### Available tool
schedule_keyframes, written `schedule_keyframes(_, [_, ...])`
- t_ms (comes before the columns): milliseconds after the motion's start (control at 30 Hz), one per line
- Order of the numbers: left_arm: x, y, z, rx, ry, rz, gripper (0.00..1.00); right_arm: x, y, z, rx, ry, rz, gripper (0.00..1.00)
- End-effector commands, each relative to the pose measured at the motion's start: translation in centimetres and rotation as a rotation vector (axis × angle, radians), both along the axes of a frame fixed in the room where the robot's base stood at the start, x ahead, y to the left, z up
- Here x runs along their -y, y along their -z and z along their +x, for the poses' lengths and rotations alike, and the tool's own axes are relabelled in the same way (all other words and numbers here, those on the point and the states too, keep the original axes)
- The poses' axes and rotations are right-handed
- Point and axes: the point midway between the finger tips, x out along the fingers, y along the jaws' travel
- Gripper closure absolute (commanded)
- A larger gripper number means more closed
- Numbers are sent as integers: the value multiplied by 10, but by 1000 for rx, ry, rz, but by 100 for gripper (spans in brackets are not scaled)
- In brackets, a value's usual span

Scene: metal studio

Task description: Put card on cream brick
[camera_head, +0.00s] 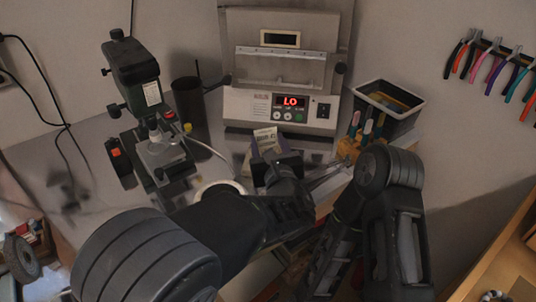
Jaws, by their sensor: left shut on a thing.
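A small pale card (265,137) with a purple part stands up in front of the machine at the back of the bench. My left gripper (275,160) is shut on its lower part, which the fingers hide. I cannot tell whether the card touches the bench. I cannot make out a cream brick for certain; my left arm and gripper cover much of the bench. A pale curved rim (220,187) shows partly behind my left arm. My right arm is at the right, but its gripper does not show.
A grey machine (240,108) with a red "LO" display stands just behind the card. A black bin (392,108) and an orange tool holder (348,149) stand right. Pliers (490,62) hang on the wall.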

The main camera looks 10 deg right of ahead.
Motion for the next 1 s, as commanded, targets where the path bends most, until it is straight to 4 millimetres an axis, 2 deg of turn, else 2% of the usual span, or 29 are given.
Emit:
schedule_keyframes(167, [0, 5, 0, -2, 0, 3, 92, 0, 0, 0, 0, 0, 0, 100])
schedule_keyframes(400, [0, 35, 0, -2, -1, 3, 92, 0, -3, 0, 0, 0, 0, 100])
schedule_keyframes(833, [0, 42, 0, -1, 0, 0, 92, 0, 3, 0, 0, 0, 0, 100])
schedule_keyframes(867, [0, 41, 0, -1, 0, 0, 48, 0, 2, 0, 0, 0, 0, 100])
schedule_keyframes(1000, [0, 40, 0, -1, 0, 0, 37, 0, 1, 0, 0, 0, 0, 100])
